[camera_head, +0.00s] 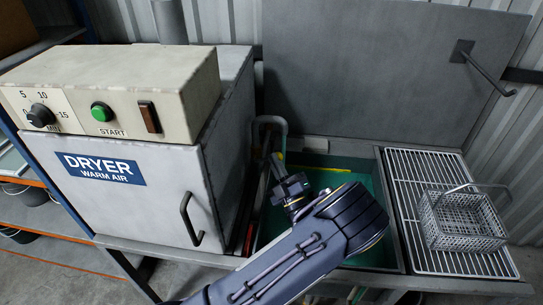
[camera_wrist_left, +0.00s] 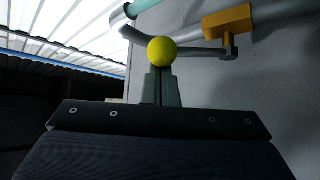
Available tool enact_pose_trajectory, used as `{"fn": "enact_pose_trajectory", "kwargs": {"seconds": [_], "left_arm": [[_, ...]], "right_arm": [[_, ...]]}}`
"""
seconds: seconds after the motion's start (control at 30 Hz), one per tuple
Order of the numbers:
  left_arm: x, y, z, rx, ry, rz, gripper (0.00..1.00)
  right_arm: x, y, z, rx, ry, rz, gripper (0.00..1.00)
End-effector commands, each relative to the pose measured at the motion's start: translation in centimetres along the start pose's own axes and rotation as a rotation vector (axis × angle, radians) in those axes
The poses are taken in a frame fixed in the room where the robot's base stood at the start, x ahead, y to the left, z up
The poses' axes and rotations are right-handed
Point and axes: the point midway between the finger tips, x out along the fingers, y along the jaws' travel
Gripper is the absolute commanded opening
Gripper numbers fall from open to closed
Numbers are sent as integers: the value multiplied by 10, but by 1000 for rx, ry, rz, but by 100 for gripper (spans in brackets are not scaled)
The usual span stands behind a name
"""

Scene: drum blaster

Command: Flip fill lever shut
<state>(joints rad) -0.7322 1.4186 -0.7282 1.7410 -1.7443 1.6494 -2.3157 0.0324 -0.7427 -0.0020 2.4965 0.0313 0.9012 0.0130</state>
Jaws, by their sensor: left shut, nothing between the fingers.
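The fill lever shows in the left wrist view as a grey rod with a yellow ball knob (camera_wrist_left: 162,51) at its left end. The rod runs roughly level, right to a pivot under an orange valve body (camera_wrist_left: 228,22) on a grey pipe. My left gripper (camera_wrist_left: 162,88) is shut and empty, its fingertips just below the knob in that view; I cannot tell whether they touch it. In the head view my left gripper (camera_head: 274,163) is beside the grey pipe at the tank's back left corner, and the lever cannot be made out. My right gripper is not in view.
The dryer (camera_head: 140,190) stands close on the left of my arm. A tank with green inside (camera_head: 375,180) lies behind and right of the arm. A wire basket (camera_head: 462,222) sits on the white rack (camera_head: 410,165) at right. A grey panel (camera_head: 370,70) rises behind.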

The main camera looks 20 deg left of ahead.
Motion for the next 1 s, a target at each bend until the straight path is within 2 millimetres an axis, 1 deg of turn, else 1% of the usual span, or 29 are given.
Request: {"fn": "enact_pose_trajectory", "kwargs": {"seconds": [0.1, 0.4, 0.7, 1.0], "left_arm": [[-8, -4, 8, 77, -4, 84, 0], [-20, -13, 19, 67, -3, 73, 0], [-26, -19, 24, 67, -3, 70, 0], [-27, -21, 25, 66, -2, 69, 0]], "right_arm": [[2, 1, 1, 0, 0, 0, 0], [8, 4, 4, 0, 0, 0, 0], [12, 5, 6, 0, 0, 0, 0], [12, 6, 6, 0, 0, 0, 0]]}}
